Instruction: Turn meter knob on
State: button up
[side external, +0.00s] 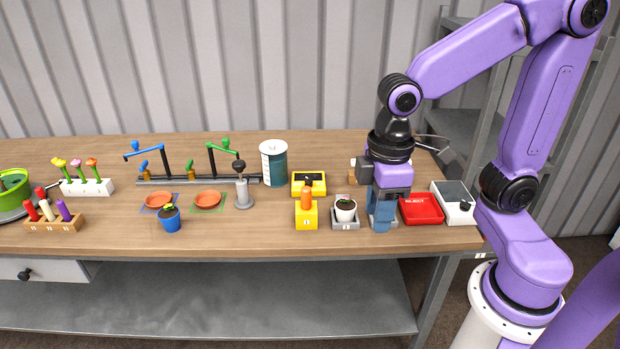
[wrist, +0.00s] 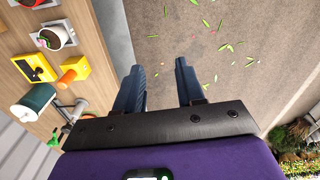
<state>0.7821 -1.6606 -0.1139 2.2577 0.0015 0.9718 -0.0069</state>
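My gripper (side external: 381,215) points down near the front edge of the table, between the potted plant and the red tray. In the wrist view its two blue fingers (wrist: 159,66) stand apart with nothing between them, over the floor past the table edge. A white box with a grey panel (side external: 453,196) sits at the table's right end, with a small black knob (side external: 464,206). A yellow box with a dark face (side external: 309,183) stands behind a yellow block with an orange knob-like top (side external: 306,196). I cannot tell which of these is the meter.
A potted plant (side external: 345,211) on a grey base stands left of my gripper. A red tray (side external: 421,209) lies to its right. Taps, saucers (side external: 207,199), a teal canister (side external: 273,165) and flower holders (side external: 87,187) fill the left. The front strip is mostly clear.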

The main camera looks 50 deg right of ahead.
jog(key=w+m, duration=0.3)
jog(key=w, duration=1)
jog(key=m, duration=0.9)
send_over(310, 180)
notch_tip(310, 180, down, 6)
notch_tip(310, 180, down, 16)
jog(key=shift+f, duration=0.1)
grip_shut()
